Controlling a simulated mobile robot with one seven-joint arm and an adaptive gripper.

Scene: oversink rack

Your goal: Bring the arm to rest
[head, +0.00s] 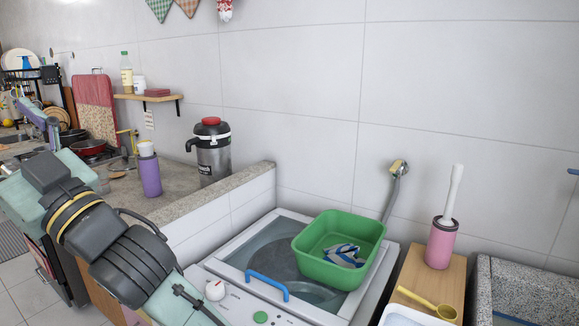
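My arm (125,255) reaches from the bottom edge up to the left side of the head view, with dark grey joints and pale teal links. It is in front of the counter end and the front of the washing machine. I cannot make out my gripper or its fingertips in this view, so what it holds, if anything, is hidden.
A tiled counter (235,187) carries a steel jug (212,158) and a purple bottle (150,176). A washing machine (215,262) holds a green basin (325,270) with a cloth. A pink brush holder (440,245) stands at right. Floor shows at lower left.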

